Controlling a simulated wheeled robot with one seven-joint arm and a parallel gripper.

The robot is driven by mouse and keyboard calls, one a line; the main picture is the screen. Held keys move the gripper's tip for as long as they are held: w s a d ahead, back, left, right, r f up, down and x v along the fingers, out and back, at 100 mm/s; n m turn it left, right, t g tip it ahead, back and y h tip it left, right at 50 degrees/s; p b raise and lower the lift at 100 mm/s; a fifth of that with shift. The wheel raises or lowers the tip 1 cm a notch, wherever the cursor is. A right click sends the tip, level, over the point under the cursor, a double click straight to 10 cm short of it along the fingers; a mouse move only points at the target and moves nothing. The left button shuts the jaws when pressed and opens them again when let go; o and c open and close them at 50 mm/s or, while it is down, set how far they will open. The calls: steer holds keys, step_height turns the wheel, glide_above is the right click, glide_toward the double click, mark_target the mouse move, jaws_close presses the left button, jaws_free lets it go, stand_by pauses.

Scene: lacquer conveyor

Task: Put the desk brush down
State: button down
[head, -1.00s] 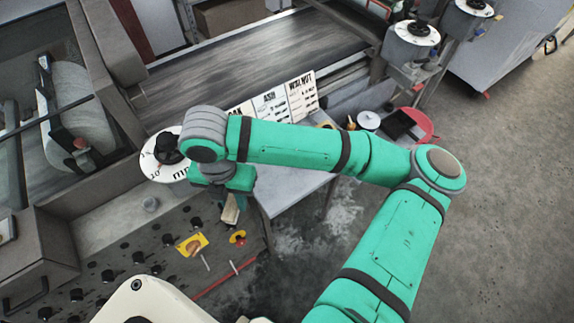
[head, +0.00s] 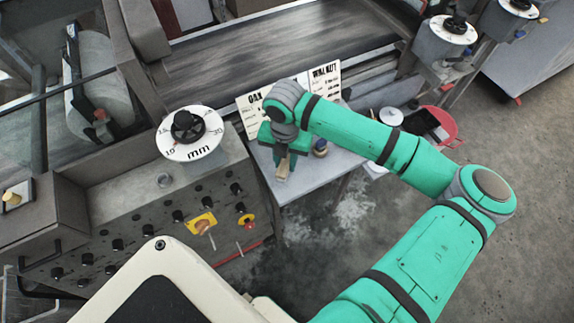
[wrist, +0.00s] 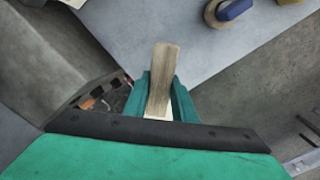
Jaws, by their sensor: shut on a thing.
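The desk brush (head: 283,172) shows as a short pale wooden piece below my gripper (head: 287,158). In the wrist view the wooden brush (wrist: 162,75) stands out between the two green fingers of my gripper (wrist: 160,95), which is shut on it. The bristles cannot be made out. My gripper is over the left front part of a small grey table (head: 325,172), close to its edge. In the wrist view the brush overlaps the grey tabletop (wrist: 120,25) near its edge. Any gap between brush and tabletop cannot be judged.
Sample cards (head: 325,82) stand at the table's back. A round blue-topped object (head: 320,148) sits right of my gripper; it also shows in the wrist view (wrist: 232,10). The control panel (head: 150,225) with a dial (head: 190,135) is left. The table's front right looks clear.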

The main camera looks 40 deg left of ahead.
mark_target(288, 158)
steer(key=shift+w+d+f, duration=0.1)
steer(key=shift+w+f, duration=0.15)
steer(key=shift+f, duration=0.15)
steer(key=shift+w+f, duration=0.15)
steer(key=shift+f, duration=0.75)
steer(key=shift+w+f, duration=0.15)
steer(key=shift+f, duration=0.75)
steer(key=shift+f, duration=0.15)
steer(key=c, duration=1.5)
jaws_free()
steer(key=shift+o, duration=0.2)
step_height(288, 158, up, 11)
steer(key=shift+r, duration=0.65)
